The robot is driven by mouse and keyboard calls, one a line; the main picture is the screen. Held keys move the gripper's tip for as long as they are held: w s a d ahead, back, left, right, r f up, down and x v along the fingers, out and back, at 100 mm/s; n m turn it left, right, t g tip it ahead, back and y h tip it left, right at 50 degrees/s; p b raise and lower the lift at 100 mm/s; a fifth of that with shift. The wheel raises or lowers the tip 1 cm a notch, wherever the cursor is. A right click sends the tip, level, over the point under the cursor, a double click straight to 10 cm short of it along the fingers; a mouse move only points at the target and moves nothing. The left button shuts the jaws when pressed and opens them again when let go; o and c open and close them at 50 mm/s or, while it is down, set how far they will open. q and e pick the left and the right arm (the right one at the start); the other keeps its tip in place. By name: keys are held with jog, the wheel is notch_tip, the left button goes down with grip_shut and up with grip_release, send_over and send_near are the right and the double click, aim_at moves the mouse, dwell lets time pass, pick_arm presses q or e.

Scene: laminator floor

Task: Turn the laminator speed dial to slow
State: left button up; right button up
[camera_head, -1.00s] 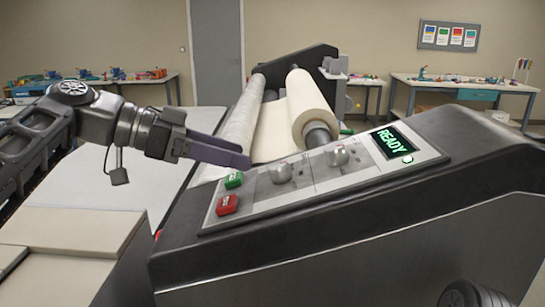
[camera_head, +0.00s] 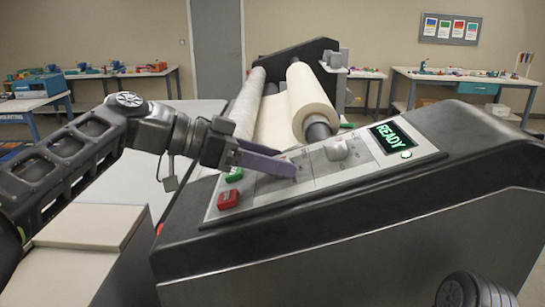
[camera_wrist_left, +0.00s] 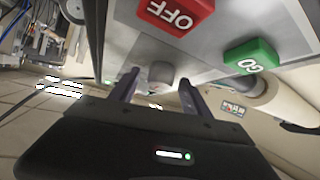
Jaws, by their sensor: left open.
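The laminator (camera_head: 330,238) has a sloped grey control panel with a silver dial (camera_head: 337,148) beside the lit READY display (camera_head: 388,136). A second dial, nearer the red and green buttons, is hidden behind my left gripper in the head view. My left gripper (camera_head: 290,166) is over that part of the panel, fingers pointing right. In the left wrist view, a grey dial (camera_wrist_left: 161,72) shows between the tips of its two open fingers, with no clear contact. I cannot read the dial labels, so I cannot tell which sets speed. My right gripper is out of view.
The red OFF button (camera_head: 229,198) and green GO button (camera_head: 234,174) sit close to the left gripper. The rolls (camera_head: 308,100) stand behind the panel. Worktables line the back wall.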

pick_arm(q)
jog(key=shift+c, duration=0.3)
grip_shut()
dwell(0.4)
